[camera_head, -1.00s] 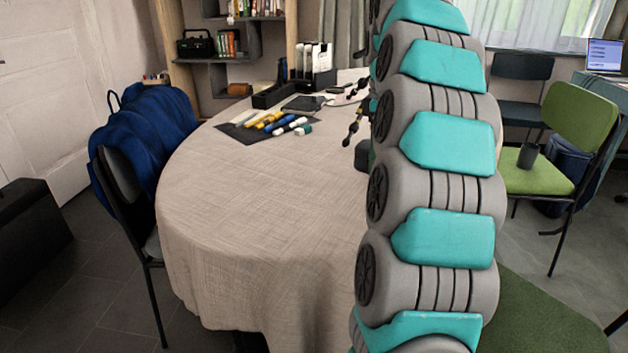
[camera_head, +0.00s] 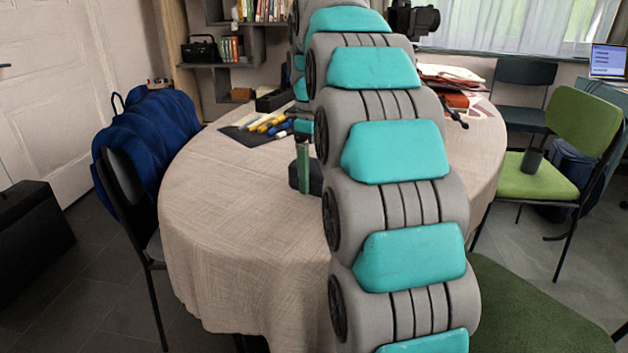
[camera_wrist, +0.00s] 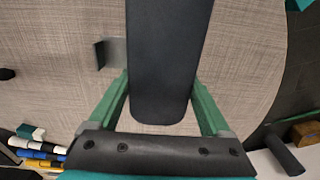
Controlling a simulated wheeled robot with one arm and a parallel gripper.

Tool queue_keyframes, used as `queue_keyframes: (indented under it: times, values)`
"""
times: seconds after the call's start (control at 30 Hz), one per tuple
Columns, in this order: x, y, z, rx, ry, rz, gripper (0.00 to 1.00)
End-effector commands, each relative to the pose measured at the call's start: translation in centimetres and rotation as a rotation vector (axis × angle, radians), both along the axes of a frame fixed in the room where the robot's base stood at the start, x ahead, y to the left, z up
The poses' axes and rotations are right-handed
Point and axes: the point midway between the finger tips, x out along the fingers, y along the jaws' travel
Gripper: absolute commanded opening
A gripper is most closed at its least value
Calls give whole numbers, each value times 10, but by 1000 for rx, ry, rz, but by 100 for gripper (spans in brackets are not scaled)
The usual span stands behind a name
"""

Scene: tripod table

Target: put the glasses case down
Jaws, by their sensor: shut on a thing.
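The glasses case (camera_wrist: 165,60) is a long dark grey case with a rounded end. In the wrist view it lies lengthwise between the green fingers of my gripper (camera_wrist: 161,88), which is shut on it. In the head view a green finger of my gripper (camera_head: 303,168) and a dark part of the case (camera_head: 316,178) show left of my arm, over the middle of the tablecloth. My arm hides the rest. I cannot tell whether the case touches the table (camera_head: 230,220).
Several markers (camera_head: 268,123) lie on a dark mat at the table's back left; they also show in the wrist view (camera_wrist: 38,152). A small dark angular object (camera_wrist: 110,53) is left of the case. Papers (camera_head: 450,74) lie back right. The front left cloth is clear.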

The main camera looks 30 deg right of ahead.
Motion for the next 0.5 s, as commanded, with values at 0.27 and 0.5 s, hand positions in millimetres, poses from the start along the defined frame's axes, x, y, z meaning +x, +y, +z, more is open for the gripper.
queue_keyframes:
  times: [0.27, 0.5]
  values:
    - [-1, 0, -20, -1, 1, 0, 13]
    - [-1, 0, -21, -1, 1, 1, 13]
